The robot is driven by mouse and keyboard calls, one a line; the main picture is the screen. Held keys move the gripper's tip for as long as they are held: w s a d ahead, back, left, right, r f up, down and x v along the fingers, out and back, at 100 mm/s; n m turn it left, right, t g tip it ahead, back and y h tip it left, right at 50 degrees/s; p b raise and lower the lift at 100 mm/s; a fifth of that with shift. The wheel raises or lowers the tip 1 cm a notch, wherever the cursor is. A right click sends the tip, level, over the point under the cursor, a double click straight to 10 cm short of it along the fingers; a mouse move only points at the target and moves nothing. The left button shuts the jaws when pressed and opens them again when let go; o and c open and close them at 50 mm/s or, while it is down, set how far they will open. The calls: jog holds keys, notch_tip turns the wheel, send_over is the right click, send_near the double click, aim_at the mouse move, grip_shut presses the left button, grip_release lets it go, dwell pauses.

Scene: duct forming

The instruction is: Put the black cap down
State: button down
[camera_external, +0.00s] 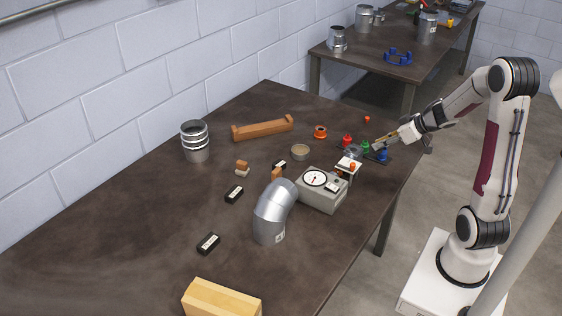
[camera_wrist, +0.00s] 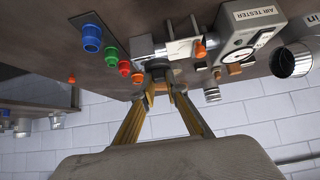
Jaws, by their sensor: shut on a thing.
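My gripper (camera_wrist: 161,80) is shut on a dark grey, round piece, which I take to be the black cap (camera_wrist: 158,65). It sits between the fingertips in the wrist view, beside a pale metal fixture (camera_wrist: 177,48). I cannot tell whether it touches the fixture or the table. In the external view my gripper (camera_external: 377,146) reaches in from the right, low over the table's right edge, and the cap is not clear there. A blue cap (camera_external: 382,155), a green cap (camera_external: 365,146) and a red cap (camera_external: 347,141) stand in a row close by.
The grey air tester (camera_external: 322,190) with its dial is just in front of the fixture. A curved metal duct elbow (camera_external: 272,212) stands nearer the camera.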

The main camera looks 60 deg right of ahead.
notch_tip(320, 180, up, 8)
jog(key=shift+w+a+r, duration=0.1)
jog(key=shift+r, duration=0.1)
jog(key=w+a+n+y, duration=0.2)
jog(key=w+a+n, duration=0.1)
jog(key=w+a, duration=0.75)
jog(key=w+a+n+y, duration=0.1)
jog(key=w+a, duration=0.1)
jog(key=a, duration=0.7)
jog(key=w+a+n+g+y, duration=0.1)
jog(key=w+a, duration=0.2)
jog(key=a, duration=0.7)
jog(key=w+a+n+y, duration=0.1)
jog(key=w+a+n, duration=0.1)
jog(key=a, duration=0.8)
jog(key=shift+w+f+g, duration=0.15)
jog(key=shift+w+g, duration=0.15)
jog(key=shift+g, duration=0.1)
jog(key=s+a+n+y, duration=0.1)
jog(key=s+a+n, duration=0.1)
jog(key=a, duration=1.5)
notch_tip(320, 180, down, 11)
jog(key=shift+d+g, duration=0.2)
jog(key=shift+g, duration=0.2)
jog(key=shift+f, duration=2.85)
